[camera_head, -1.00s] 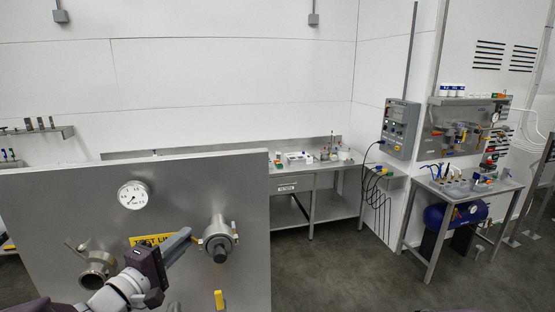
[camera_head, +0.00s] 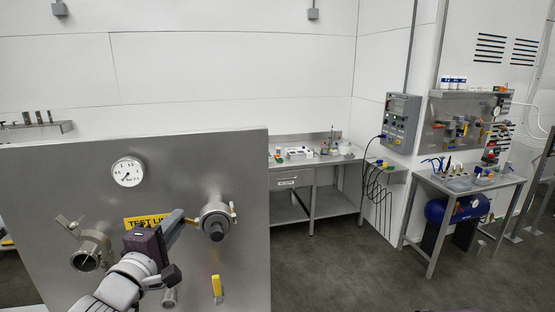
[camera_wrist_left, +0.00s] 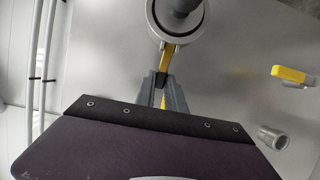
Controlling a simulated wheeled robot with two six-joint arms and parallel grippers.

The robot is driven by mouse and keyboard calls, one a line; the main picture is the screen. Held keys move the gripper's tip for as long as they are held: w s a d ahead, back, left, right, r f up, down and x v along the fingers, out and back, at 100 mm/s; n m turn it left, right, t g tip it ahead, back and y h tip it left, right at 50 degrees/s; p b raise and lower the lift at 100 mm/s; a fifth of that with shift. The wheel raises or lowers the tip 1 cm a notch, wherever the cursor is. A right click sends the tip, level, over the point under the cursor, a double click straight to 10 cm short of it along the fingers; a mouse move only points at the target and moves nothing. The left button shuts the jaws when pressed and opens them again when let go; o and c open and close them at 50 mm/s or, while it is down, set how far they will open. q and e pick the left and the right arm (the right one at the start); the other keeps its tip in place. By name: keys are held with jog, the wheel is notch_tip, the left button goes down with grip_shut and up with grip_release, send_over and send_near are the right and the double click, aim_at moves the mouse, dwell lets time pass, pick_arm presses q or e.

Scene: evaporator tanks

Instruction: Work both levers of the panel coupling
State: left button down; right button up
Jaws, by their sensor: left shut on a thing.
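The panel coupling (camera_head: 215,221) is a round steel fitting with a dark grey plug, on the right part of the upright steel panel (camera_head: 225,165). It also shows at the top of the left wrist view (camera_wrist_left: 178,22). One yellow lever (camera_wrist_left: 167,56) points from the coupling toward my left gripper. The other lever (camera_head: 233,211) stands at the coupling's right side, clear of any gripper. My left gripper (camera_head: 184,219) is at the coupling's left side; its fingers (camera_wrist_left: 163,82) are shut on the near lever's end. My right gripper is out of view.
A pressure gauge (camera_head: 128,171), an open pipe port (camera_head: 88,256) and a yellow-handled valve (camera_head: 217,287) are on the panel around my arm. A yellow label (camera_head: 146,222) is partly hidden by my gripper. Workbenches (camera_head: 318,200) stand behind, with open floor to the right.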

pick_arm(q)
jog(key=shift+s+n+y+p, duration=0.35)
jog(key=shift+n+y+p, duration=0.35)
jog(key=shift+y+p, duration=0.45)
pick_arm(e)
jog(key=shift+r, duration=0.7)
pick_arm(q)
jog(key=c, duration=1.3)
grip_release()
jog(key=shift+s+d, duration=0.1)
